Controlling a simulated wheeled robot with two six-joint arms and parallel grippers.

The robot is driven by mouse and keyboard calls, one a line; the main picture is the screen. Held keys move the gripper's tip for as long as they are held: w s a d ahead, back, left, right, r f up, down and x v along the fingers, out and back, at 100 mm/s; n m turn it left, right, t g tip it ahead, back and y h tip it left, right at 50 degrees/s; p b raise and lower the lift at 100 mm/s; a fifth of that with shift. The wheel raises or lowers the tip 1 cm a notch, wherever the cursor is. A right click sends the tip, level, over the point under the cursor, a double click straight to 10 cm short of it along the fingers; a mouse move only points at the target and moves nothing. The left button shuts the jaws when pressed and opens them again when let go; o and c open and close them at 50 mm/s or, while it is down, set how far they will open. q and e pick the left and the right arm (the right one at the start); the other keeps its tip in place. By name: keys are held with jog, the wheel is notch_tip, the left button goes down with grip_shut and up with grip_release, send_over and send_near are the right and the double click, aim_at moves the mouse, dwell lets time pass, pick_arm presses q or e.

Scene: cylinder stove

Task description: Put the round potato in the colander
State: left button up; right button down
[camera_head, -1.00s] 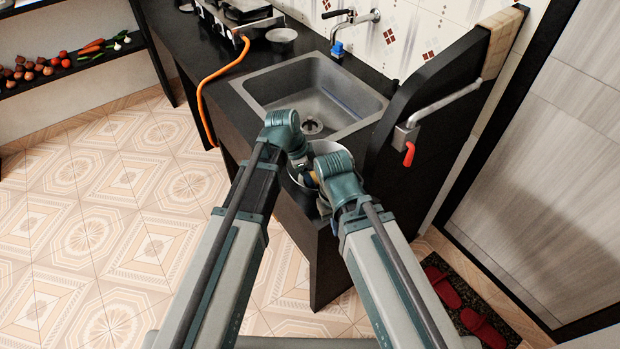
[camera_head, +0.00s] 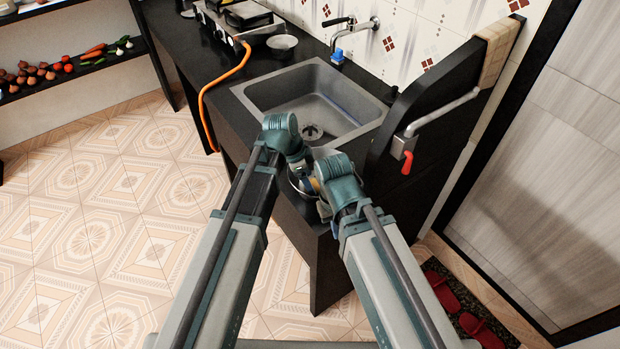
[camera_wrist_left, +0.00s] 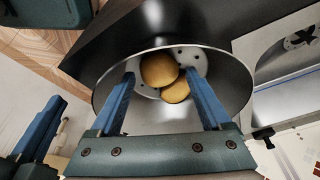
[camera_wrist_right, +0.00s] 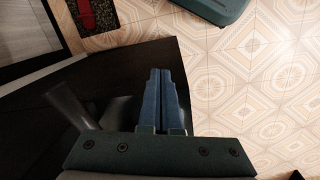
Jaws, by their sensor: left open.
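The metal colander (camera_wrist_left: 222,78), with small holes in its bottom, shows in the left wrist view. Two yellow-brown potatoes lie together inside it: a rounder one (camera_wrist_left: 158,69) and another (camera_wrist_left: 176,92) partly overlapped by it. My left gripper (camera_wrist_left: 159,82) is open, its blue fingers spread over the colander on either side of the potatoes. My right gripper (camera_wrist_right: 163,75) is shut with nothing visible between its fingers, over the dark counter edge. In the head view the wrists hide most of the colander and the fingertips.
The grey sink (camera_head: 310,95) lies just behind my wrists. A dark upright panel (camera_head: 430,120) with a red-handled lever (camera_head: 407,162) stands to the right. A stove (camera_head: 235,22) with an orange hose (camera_head: 205,105) is at the back. A shelf of vegetables (camera_head: 70,68) is far left.

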pick_arm(q)
jog(key=p+v, duration=0.9)
jog(key=v, duration=0.1)
jog(key=s+a+n+g+y, duration=0.1)
jog(key=s+n+y, duration=0.3)
jog(key=s+n, duration=0.8)
jog(key=s, duration=0.3)
jog(key=shift+a+f+g+y, duration=0.2)
jog(key=shift+f+g+y, duration=0.1)
jog(key=shift+f, duration=0.1)
dwell(1.2)
